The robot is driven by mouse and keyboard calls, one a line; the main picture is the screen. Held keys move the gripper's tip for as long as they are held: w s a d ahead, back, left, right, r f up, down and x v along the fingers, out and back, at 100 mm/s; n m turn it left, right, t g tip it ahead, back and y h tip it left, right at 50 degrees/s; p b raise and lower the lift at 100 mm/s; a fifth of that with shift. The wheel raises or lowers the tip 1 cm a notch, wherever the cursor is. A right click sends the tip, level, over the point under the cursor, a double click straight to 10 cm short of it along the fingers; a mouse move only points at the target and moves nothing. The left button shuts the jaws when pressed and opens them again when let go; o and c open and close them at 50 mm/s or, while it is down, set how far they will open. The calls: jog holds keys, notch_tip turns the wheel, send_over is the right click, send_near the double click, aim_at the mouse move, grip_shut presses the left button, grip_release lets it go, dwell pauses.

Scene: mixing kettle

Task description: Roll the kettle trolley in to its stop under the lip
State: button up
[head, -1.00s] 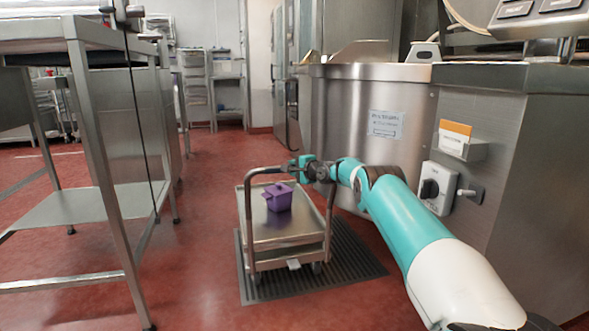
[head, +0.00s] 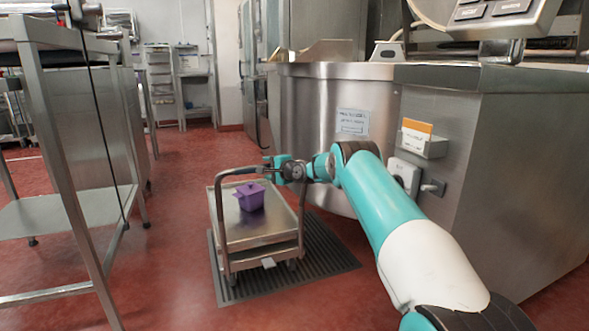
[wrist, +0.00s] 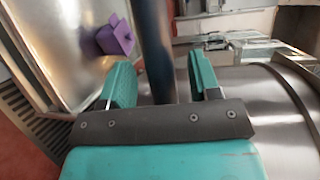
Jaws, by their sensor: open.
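The kettle trolley (head: 262,240) is a low steel cart with a raised tube handle, standing on a dark ribbed floor mat (head: 325,262). A purple lidded pot (head: 250,197) sits on its top deck. My gripper (head: 276,166) is at the handle's top bar on the trolley's right side. In the wrist view, a dark bar (wrist: 153,45) passes between the open fingers of my gripper (wrist: 161,70), apparently the handle; contact cannot be told. The large steel kettle (head: 310,110) stands behind and right of the trolley. The trolley's stop is not clearly seen.
A steel table (head: 75,38) with a lower shelf stands at the left. A steel cabinet (head: 510,165) with a switch box (head: 403,176) stands close on the right, beside my arm. Red floor is open between the left table and the trolley.

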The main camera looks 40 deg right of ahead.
jog(key=s+r+p, duration=0.2)
jog(key=s+p, duration=0.1)
jog(key=s, duration=1.1)
jog(key=shift+d+r, duration=0.3)
jog(key=a+r+n+g+y, duration=0.2)
jog(key=a+r+n, duration=0.15)
jog(key=a, duration=0.55)
jog(key=a+r+n+g+y, duration=0.2)
jog(key=a+r+n, duration=0.15)
jog(key=a, duration=0.65)
jog(key=s+a+r+n+g+y, duration=0.1)
jog(key=s+a+r+n+g, duration=0.2)
jog(key=s+a, duration=0.4)
jog(key=s+a+r+n+g+y, duration=0.15)
jog(key=s+a+n, duration=0.3)
jog(key=a, duration=0.45)
jog(key=s+a+n+g+h, duration=0.1)
jog(key=s+a+n+g, duration=0.25)
jog(key=s, duration=0.65)
jog(key=s+a+n+g+h, duration=0.15)
jog(key=s+n, duration=0.25)
jog(key=s, duration=0.6)
jog(key=s+a+n+g+h, duration=0.1)
jog(key=s+a+n+g, duration=0.25)
jog(key=s, duration=0.65)
notch_tip(320, 180, up, 31)
jog(key=t+p, duration=0.1)
jog(key=p, duration=3.1)
jog(key=shift+w+r, duration=0.15)
jog(key=shift+w, duration=0.3)
